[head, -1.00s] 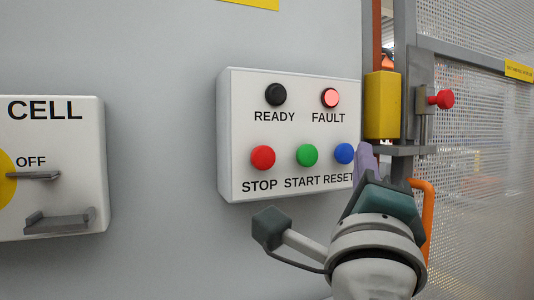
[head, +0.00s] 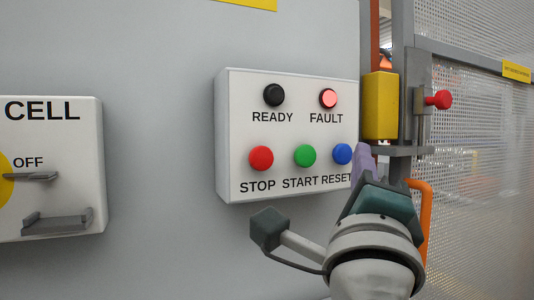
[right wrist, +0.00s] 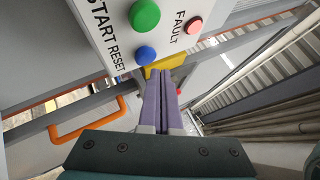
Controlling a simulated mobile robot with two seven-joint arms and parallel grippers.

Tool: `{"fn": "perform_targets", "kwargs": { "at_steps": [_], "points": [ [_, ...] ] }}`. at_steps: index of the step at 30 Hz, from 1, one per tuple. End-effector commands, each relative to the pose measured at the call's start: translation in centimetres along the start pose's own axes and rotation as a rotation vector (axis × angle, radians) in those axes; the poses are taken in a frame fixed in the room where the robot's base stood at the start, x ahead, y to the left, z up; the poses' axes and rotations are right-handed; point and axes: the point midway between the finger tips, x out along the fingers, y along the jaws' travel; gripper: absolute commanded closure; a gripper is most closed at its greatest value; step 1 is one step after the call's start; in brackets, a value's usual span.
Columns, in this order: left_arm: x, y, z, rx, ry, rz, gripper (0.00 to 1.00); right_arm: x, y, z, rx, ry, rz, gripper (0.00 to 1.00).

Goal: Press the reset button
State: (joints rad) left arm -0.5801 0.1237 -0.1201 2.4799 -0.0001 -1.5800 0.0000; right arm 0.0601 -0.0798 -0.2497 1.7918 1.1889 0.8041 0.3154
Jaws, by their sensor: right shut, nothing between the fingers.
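The blue reset button (head: 342,153) sits at the lower right of a white control box (head: 229,150) on the wall, above the word RESET. It also shows in the right wrist view (right wrist: 146,55). My right gripper (head: 366,152) is shut and empty, with its purple fingers close to the right of the blue button. In the right wrist view the fingertips (right wrist: 160,73) lie just right of and below the blue button, beside the box edge. I cannot tell whether they touch the box. My left gripper is not in view.
The green start button (head: 304,155) and red stop button (head: 261,158) are left of the blue one. The FAULT lamp (head: 328,98) is lit red; the READY lamp (head: 274,95) is dark. A yellow block (head: 380,106) and an orange handle (head: 425,215) are to the right.

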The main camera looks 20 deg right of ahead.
Motion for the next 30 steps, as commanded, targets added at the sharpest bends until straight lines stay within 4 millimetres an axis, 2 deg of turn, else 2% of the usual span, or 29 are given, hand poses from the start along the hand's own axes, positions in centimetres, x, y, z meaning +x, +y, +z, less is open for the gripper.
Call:
{"fn": "perform_targets", "kwargs": {
  "at_steps": [30],
  "points": [
    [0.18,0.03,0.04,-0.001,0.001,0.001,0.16,0.61,0.43,0.44,0.0,0.0,0.0,1.0]
  ]
}}
